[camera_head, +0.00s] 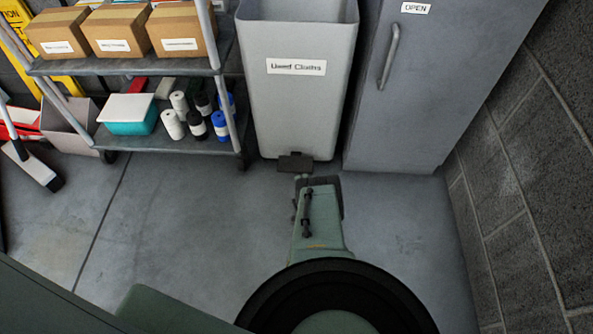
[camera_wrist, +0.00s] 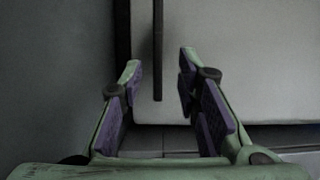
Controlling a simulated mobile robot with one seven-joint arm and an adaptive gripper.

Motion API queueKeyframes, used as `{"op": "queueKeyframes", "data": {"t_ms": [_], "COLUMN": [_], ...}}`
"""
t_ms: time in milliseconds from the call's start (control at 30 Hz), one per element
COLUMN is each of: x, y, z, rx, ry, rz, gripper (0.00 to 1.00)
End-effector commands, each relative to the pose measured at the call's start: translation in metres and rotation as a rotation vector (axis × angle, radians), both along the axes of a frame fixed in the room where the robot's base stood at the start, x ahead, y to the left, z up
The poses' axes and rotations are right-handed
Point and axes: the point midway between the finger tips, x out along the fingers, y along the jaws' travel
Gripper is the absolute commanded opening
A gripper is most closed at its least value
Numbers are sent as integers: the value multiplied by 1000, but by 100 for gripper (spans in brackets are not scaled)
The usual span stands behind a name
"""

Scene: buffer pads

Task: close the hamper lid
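The hamper is a tall pale grey bin (camera_head: 300,100) labelled "Used Cloths" in the head view. Its upper rim runs to the top edge of the picture, and no lid shows there. A small dark block like a pedal (camera_head: 295,162) sits at its front foot. My green arm reaches toward that foot; its fingers are not clear in the head view. In the wrist view my gripper (camera_wrist: 160,70) is open and empty, with purple-padded fingers apart. Beyond the fingers are a pale panel (camera_wrist: 240,60) and a dark upright bar (camera_wrist: 157,50); I cannot tell what they belong to.
A grey cabinet (camera_head: 430,100) with a handle (camera_head: 389,57) stands right of the hamper, by a block wall (camera_head: 530,170). A shelf rack (camera_head: 150,66) with boxes, rolls and bottles is at left. A grey container (camera_head: 70,130) stands beside it. Floor in front is clear.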

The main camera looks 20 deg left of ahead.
Motion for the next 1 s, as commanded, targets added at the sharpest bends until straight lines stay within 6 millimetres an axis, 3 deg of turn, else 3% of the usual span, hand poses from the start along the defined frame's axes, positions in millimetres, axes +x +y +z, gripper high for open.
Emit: {"op": "queueKeyframes", "data": {"t_ms": [200, 400, 767, 1000], "x": [33, 50, 54, 54], "y": [26, 41, 44, 44], "z": [-4, -3, -2, -2], "rx": [0, -4, -4, -4], "ry": [-3, -2, 0, 0], "rz": [1, 4, 3, 3], "gripper": [30, 30, 30, 15]}}
